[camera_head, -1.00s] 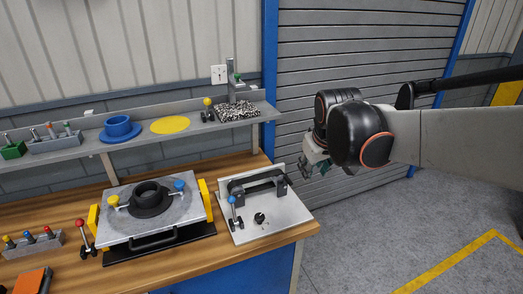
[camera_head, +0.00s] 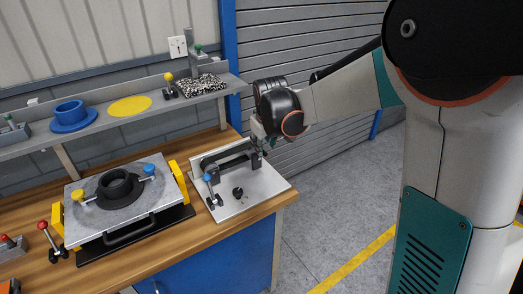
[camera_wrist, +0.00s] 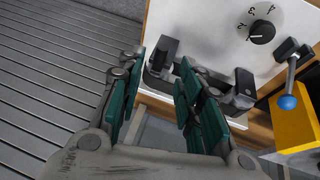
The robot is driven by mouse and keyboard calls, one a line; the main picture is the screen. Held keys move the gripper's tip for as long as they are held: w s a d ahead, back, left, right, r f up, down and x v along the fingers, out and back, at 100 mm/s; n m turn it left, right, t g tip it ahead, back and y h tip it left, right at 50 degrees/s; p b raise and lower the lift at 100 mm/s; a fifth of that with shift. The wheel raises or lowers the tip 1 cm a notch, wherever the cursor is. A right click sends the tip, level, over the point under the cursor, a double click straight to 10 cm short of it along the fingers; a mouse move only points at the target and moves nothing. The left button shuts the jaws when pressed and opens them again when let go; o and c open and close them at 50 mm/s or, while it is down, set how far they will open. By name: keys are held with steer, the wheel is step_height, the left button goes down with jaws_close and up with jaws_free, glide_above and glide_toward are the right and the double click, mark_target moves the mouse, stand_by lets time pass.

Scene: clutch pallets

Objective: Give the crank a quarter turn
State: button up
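The lever's ball also shows in the wrist view (camera_wrist: 287,102), at the right. A black dial knob (camera_head: 238,191) sits on the plate; in the wrist view the knob (camera_wrist: 262,32) has numbers beside it. A black bar handle (camera_head: 226,158) stands along the plate's back. My gripper (camera_wrist: 160,62) is open, its fingers apart near the bar handle's end post; contact cannot be told.
A clamped metal plate with a black ring (camera_head: 117,187) and yellow end blocks (camera_head: 180,181) stands to the left. A shelf (camera_head: 150,110) with a blue flanged ring (camera_head: 72,115) and a yellow disc (camera_head: 130,106) runs behind. Clear floor (camera_head: 330,225) lies to the right.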

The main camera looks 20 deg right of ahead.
steer(key=shift+b+x, duration=0.4)
steer(key=shift+x, duration=1.7)
jaws_close()
